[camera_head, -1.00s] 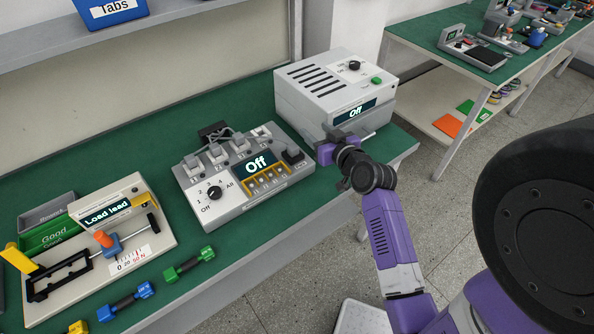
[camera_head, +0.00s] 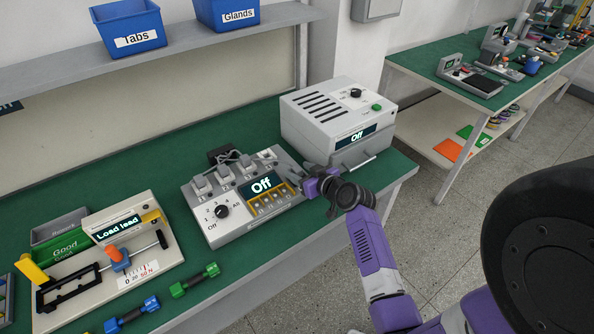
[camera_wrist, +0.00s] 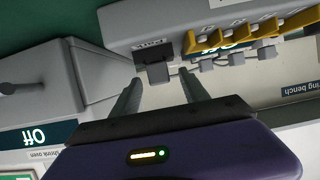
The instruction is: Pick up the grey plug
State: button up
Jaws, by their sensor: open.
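A dark grey plug (camera_wrist: 157,72) sits in the "Park" position at the end of the test box in the wrist view. My gripper (camera_wrist: 160,78) is open, its two fingertips just short of the plug and on either side of it in the picture; I cannot tell if they touch it. In the head view my gripper (camera_head: 300,174) is at the right end of the grey test box (camera_head: 238,222), whose screen reads Off. It hides the plug there. Several lighter grey plugs (camera_head: 199,184) stand along the box's back.
The shrink oven (camera_head: 322,118), reading Off, stands close to my gripper on the right. A load tester (camera_head: 124,226) stands at the left. A green-ended lead (camera_head: 194,280) and a blue-ended lead (camera_head: 132,314) lie in front on the green bench.

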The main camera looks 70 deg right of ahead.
aim_at(298, 170)
jog(key=shift+w+d+f, duration=0.3)
jog(key=shift+w, duration=0.2)
jog(key=shift+c, duration=0.4)
grip_shut()
jog(key=shift+r, duration=0.1)
notch_tip(298, 170, up, 20)
jog(key=shift+b, duration=0.3)
